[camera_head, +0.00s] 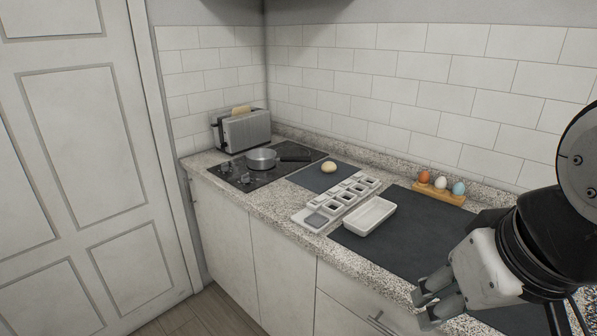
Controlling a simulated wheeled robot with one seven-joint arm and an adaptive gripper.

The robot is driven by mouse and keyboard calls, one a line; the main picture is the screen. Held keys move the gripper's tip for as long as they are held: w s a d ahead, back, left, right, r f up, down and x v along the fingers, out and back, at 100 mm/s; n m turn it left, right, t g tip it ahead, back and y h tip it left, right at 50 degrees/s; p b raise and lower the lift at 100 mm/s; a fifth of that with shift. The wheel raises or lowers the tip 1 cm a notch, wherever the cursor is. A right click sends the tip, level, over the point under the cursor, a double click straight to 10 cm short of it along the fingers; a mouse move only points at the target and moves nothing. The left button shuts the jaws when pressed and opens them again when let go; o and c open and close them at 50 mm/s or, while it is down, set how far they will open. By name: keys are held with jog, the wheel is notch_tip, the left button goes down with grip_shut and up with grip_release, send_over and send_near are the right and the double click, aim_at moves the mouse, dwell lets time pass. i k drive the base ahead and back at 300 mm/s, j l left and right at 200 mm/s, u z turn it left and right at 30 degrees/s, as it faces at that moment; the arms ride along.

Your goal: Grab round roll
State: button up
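A small round, pale tan roll (329,167) lies on a dark mat (312,179) on the counter, between the cooktop and the white dishes. Nothing touches it from above. My gripper (424,306) is at the lower right, near the counter's front edge. It is far from the roll, in front of it and to the right. Its two fingers point left and stand apart with nothing seen between them.
A sectioned white tray (313,219) and an empty white dish (370,216) lie between roll and gripper. An egg holder (438,194) stands by the wall on the large dark mat (415,234).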

aim_at(328, 167)
jog(key=i+j+z, duration=0.3)
jog(key=i+j, duration=0.2)
jog(key=j, duration=0.2)
jog(key=i+j+z, duration=0.15)
jog(key=j, duration=0.25)
jog(key=i+j+z, duration=0.15)
jog(key=j, duration=0.25)
jog(key=i+j+z, duration=0.15)
jog(key=j, duration=0.3)
jog(key=i+j+z, duration=0.15)
jog(key=j, duration=0.3)
jog(key=i+j+z, duration=0.15)
jog(key=j, duration=0.35)
jog(key=i+j+z, duration=0.15)
jog(key=j, duration=0.3)
